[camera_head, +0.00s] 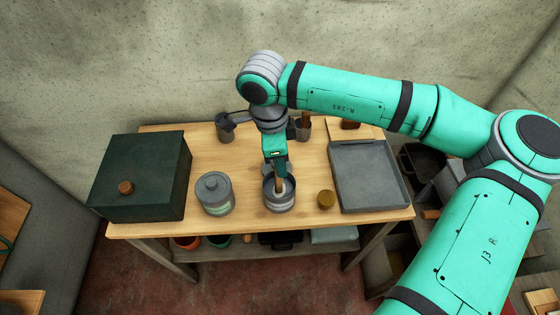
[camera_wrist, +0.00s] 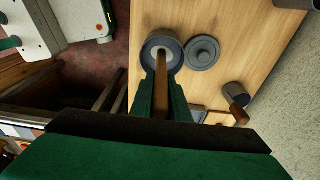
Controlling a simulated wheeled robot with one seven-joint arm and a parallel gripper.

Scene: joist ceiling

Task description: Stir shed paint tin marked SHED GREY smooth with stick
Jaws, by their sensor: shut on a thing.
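An open grey tin (camera_head: 280,207) stands at the front middle of the wooden table, with pale grey contents inside. It also shows at the top of the wrist view (camera_wrist: 150,61). Its label is too small to read. My gripper (camera_head: 277,168) is above this tin, pointing down, shut on a wooden stick (camera_head: 280,186). In the wrist view the stick (camera_wrist: 160,85) runs from between the green fingers (camera_wrist: 162,93) into the tin's mouth.
On the wooden table (camera_head: 240,222), a dark green box (camera_head: 140,175) stands left and a grey tray (camera_head: 370,178) right. A small brass-coloured pot (camera_head: 325,199) is just right of the open tin.

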